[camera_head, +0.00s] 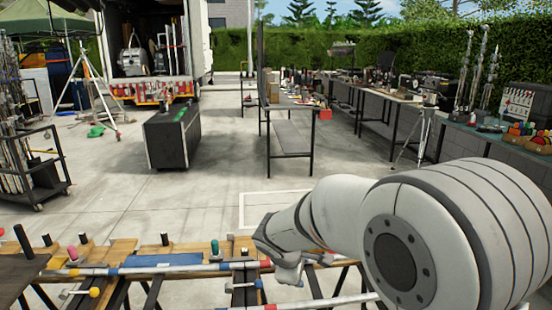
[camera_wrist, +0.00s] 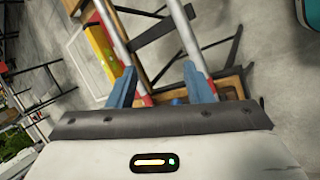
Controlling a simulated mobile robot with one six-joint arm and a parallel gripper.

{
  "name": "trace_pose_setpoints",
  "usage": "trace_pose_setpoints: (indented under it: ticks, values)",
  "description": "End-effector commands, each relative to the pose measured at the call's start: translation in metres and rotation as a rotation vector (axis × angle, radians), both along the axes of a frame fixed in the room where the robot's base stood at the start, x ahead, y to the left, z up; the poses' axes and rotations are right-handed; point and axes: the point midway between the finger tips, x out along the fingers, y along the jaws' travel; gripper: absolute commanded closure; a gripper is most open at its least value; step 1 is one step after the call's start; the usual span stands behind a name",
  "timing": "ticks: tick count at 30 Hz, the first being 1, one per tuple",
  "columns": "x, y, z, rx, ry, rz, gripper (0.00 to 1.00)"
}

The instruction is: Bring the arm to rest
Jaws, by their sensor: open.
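My arm reaches in from the right in the head view and bends down over the near wooden bench (camera_head: 120,249). My gripper (camera_wrist: 165,88) shows in the wrist view with two blue fingers spread apart. No object is clearly held between them. Silver pipes with red and blue bands lie beyond and around the fingers in the wrist view, and I cannot tell whether the fingers touch them. In the head view the gripper's fingers are not clear behind my arm.
The bench bears a long banded pipe (camera_head: 150,268) and several pegs. A black case (camera_head: 172,138) stands on the concrete floor. Long work tables (camera_head: 290,101) stand farther back, with a tripod (camera_head: 421,138) at the right. A rack cart (camera_head: 38,170) is at left. Open floor lies between.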

Motion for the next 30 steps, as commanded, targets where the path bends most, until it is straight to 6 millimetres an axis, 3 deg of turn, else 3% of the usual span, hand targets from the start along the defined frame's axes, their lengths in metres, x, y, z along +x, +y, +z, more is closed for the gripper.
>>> trace_pose_setpoints:
  ticks: [1, 6, 10, 15, 21, 25, 30]
  values:
    - [-0.019, -0.023, 0.024, 0.056, -0.006, -0.116, 0.54]
    - [-0.09, -0.073, 0.062, 0.256, -0.005, -0.486, 0.54]
    - [-0.144, -0.093, 0.082, 0.412, -0.002, -0.746, 0.54]
    - [-0.196, -0.098, 0.095, 0.581, 0.005, -0.998, 0.54]
    - [-0.221, -0.095, 0.099, 0.675, 0.015, -1.124, 0.54]
    - [-0.223, -0.095, 0.098, 0.683, 0.016, -1.134, 0.54]
    - [-0.222, -0.094, 0.098, 0.682, 0.017, -1.131, 0.64]
